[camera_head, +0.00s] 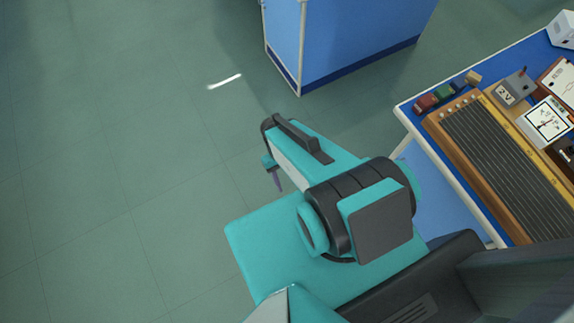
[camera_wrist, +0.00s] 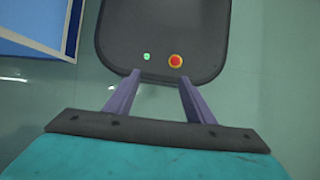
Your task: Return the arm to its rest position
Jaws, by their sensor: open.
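My arm is folded over my own teal base in the head view, with its upper link pointing up and left. My gripper (camera_head: 276,181) shows there as a small purple finger hanging past the left side of the arm, clear of the benches. In the wrist view both purple fingers of my gripper (camera_wrist: 160,77) stand well apart, with nothing between them. Most of the gripper is hidden behind the arm in the head view.
A blue-topped bench (camera_head: 408,118) at the right holds a wooden-framed ribbed board (camera_head: 500,145), small coloured blocks and meters. A blue cabinet (camera_head: 345,45) stands at the top. Open green tiled floor (camera_head: 110,160) fills the left.

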